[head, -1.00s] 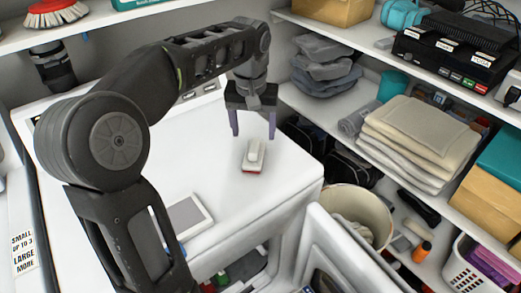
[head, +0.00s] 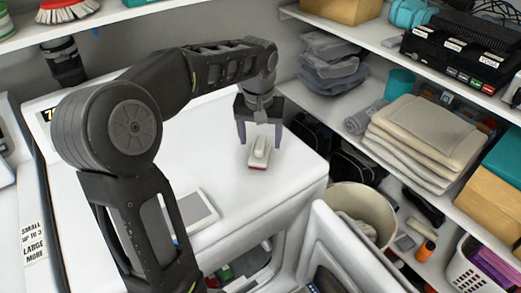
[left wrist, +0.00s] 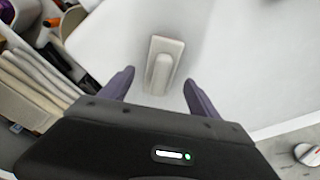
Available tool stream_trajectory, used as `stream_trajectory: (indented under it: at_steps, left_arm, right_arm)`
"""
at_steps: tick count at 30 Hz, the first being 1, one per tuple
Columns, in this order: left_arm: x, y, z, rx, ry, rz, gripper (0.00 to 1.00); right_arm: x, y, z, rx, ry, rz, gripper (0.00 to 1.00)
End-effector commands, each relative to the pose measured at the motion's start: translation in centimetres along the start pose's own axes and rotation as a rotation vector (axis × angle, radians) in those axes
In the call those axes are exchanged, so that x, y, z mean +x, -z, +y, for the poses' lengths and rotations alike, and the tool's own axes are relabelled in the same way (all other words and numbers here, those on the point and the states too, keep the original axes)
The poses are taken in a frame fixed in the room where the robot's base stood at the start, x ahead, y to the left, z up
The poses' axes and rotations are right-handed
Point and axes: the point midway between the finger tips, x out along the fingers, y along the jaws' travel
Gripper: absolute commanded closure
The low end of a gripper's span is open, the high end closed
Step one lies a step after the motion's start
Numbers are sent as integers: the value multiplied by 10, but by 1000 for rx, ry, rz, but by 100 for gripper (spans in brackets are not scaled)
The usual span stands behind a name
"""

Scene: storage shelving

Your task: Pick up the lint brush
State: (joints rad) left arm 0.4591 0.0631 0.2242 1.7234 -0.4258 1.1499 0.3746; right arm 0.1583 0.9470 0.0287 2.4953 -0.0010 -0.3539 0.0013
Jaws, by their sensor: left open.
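The lint brush (head: 260,152), white with a raised handle and a red edge at its base, lies on the white machine top. It also shows in the left wrist view (left wrist: 162,66), just beyond and between the fingertips. My left gripper (head: 260,143) is open above the brush, with its fingers pointing down on either side of it. In the left wrist view the open fingers (left wrist: 158,82) are apart and hold nothing. I cannot tell whether the fingertips are level with the brush handle. My right gripper is not in view.
The white machine top (head: 215,130) is mostly clear, with a grey panel (head: 195,212) near its front. Shelves at the right hold folded towels (head: 425,135). A cream bin (head: 362,205) stands beside the machine, near an open white door (head: 345,250).

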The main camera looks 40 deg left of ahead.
Motion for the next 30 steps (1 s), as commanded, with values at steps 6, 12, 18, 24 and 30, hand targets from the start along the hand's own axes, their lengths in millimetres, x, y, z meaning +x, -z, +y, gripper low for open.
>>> stream_trajectory:
  at_steps: [6, 12, 18, 24, 30]
  left_arm:
    - [30, -1, 0, 0, 0, -3, 29]
    - [34, -1, 0, 0, 0, 0, 29]
    - [34, -1, 0, 0, 0, 0, 29]
    - [34, -1, 0, 0, 0, 0, 29]
    - [34, 0, 0, 0, 0, 0, 41]
  right_arm:
    - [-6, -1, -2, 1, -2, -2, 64]
    - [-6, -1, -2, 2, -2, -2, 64]
    - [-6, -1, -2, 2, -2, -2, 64]
    - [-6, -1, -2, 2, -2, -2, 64]
    - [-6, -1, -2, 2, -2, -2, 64]
